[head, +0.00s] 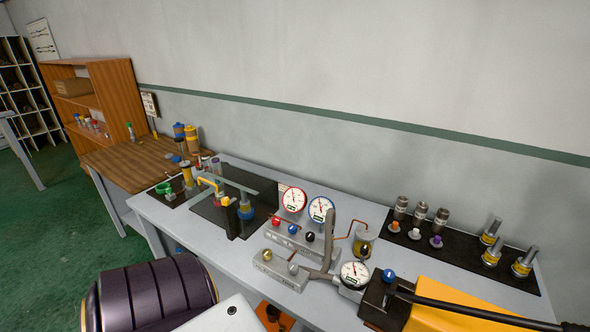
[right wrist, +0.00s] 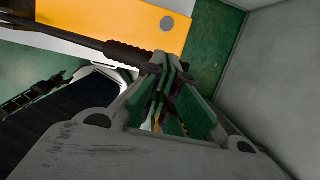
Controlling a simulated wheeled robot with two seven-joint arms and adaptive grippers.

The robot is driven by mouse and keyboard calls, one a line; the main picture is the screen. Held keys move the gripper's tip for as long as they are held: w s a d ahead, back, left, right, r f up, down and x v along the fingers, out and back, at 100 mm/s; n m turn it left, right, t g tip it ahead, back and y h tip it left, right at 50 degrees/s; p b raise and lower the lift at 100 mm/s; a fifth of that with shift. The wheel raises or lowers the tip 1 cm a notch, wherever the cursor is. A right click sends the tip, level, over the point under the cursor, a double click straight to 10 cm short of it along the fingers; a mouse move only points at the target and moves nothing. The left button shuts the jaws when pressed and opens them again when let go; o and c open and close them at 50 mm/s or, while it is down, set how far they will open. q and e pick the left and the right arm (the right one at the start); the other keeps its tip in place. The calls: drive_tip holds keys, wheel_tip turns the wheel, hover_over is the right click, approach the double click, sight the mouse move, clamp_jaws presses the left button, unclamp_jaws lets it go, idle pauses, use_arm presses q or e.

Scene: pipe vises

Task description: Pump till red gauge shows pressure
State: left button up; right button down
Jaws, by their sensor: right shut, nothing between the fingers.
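The red-rimmed gauge (head: 293,199) stands on a grey valve block at the middle of the bench; its needle reading is too small to tell. A blue-rimmed gauge (head: 321,209) stands to its right. The yellow pump (head: 445,308) is at the front right, with a blue knob (head: 389,275) on its dark head. Its long black lever (head: 480,314) slants down to the right. In the right wrist view, my right gripper (right wrist: 172,66) is shut and empty, close to the end of the lever's ribbed grip (right wrist: 128,53); I cannot tell whether they touch. My left gripper is not in view.
A third gauge (head: 355,274) lies before the valve block (head: 310,243), near an upright grey bar. Copper pipes run to a small canister (head: 364,241). Several metal fittings stand on a black mat (head: 440,257) at the right. The wall closes off the back.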

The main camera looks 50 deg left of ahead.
drive_tip(key=shift+s+b+x, duration=0.2)
drive_tip(key=shift+b+x, duration=0.1)
drive_tip(key=shift+x, duration=0.6)
drive_tip(key=shift+s+b+x, duration=0.2)
drive_tip(key=shift+b+x, duration=0.05)
drive_tip(key=shift+x, duration=0.7)
drive_tip(key=shift+d+f, duration=0.15)
drive_tip(key=shift+f, duration=0.1)
drive_tip(key=shift+w+d+f+b, duration=0.1)
drive_tip(key=shift+d+f+b, duration=0.15)
drive_tip(key=shift+f+b, duration=0.6)
drive_tip(key=shift+d+f+b, duration=0.2)
drive_tip(key=shift+f+b, duration=0.45)
drive_tip(key=shift+f, duration=0.25)
drive_tip(key=shift+w+d+f+b, duration=0.1)
drive_tip(key=shift+d+f+b, duration=0.15)
drive_tip(key=shift+f+b, duration=0.6)
drive_tip(key=shift+f, duration=0.1)
drive_tip(key=shift+w+d+f+b, duration=0.1)
drive_tip(key=shift+d+f+b, duration=0.05)
drive_tip(key=shift+f+b, duration=0.55)
drive_tip(key=shift+d+f+b, duration=0.2)
drive_tip(key=shift+f+b, duration=0.35)
drive_tip(key=shift+f, duration=0.3)
drive_tip(key=shift+w+d+f+b, duration=0.1)
drive_tip(key=shift+d+f+b, duration=0.05)
drive_tip(key=shift+f+b, duration=0.55)
drive_tip(key=shift+s+f, duration=0.1)
drive_tip(key=shift+f, duration=0.1)
